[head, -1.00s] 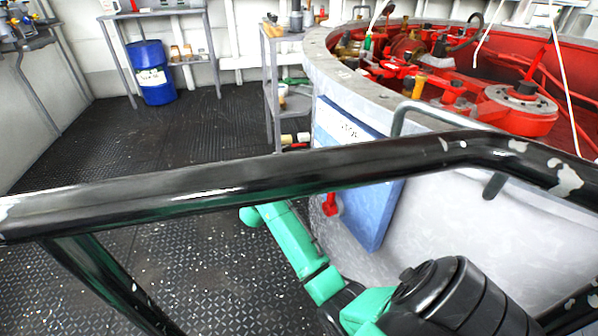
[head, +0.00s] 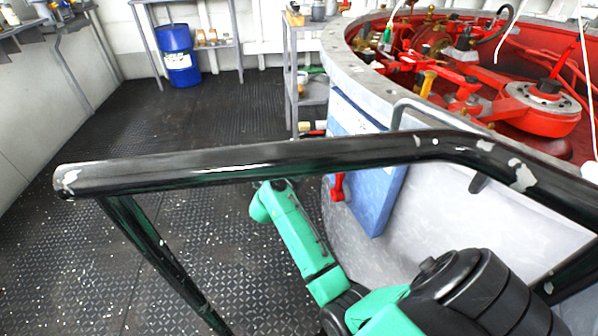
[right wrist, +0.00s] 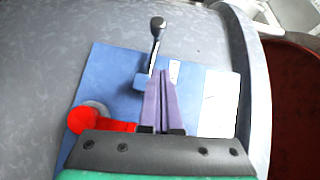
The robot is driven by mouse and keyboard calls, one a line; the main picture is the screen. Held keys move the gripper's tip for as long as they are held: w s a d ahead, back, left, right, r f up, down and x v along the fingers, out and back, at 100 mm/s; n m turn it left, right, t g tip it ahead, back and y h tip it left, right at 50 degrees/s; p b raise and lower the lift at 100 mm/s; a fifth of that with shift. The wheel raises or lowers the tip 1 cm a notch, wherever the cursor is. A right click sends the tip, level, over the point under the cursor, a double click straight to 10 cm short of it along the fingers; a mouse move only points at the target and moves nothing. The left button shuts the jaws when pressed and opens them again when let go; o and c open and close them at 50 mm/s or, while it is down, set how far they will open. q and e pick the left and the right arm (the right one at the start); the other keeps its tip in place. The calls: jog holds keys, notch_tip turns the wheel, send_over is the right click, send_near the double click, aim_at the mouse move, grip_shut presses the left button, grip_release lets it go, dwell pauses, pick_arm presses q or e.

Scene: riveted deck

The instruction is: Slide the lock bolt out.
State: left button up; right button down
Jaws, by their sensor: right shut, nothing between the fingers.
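A blue panel (head: 385,200) is on the side of the grey round housing, with a red handle (head: 338,187) at its left side. In the right wrist view the blue panel (right wrist: 100,80) carries a dark-knobbed metal lever (right wrist: 156,42) rising from a light-blue base, which may be the lock bolt; I cannot tell for certain. The red handle (right wrist: 95,122) shows at the lower left there. My right gripper (right wrist: 162,74) is shut and empty, its purple fingers over the panel just below the lever; whether they touch it is unclear. My left gripper is out of view.
A black chipped railing (head: 290,157) crosses in front of my right arm. A grey tubular rail (head: 398,108) is by the housing rim. Red machinery (head: 535,105) fills the housing. A shelf rack (head: 310,95) and blue drum (head: 178,57) stand behind; the deck at left is open.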

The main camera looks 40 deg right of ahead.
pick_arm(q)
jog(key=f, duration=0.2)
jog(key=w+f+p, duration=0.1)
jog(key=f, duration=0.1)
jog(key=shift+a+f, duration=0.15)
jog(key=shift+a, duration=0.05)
pick_arm(e)
jog(key=v, duration=0.6)
jog(key=shift+a+f, duration=0.25)
jog(key=shift+a, duration=0.25)
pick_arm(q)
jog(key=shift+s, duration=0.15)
pick_arm(e)
jog(key=shift+w, duration=0.1)
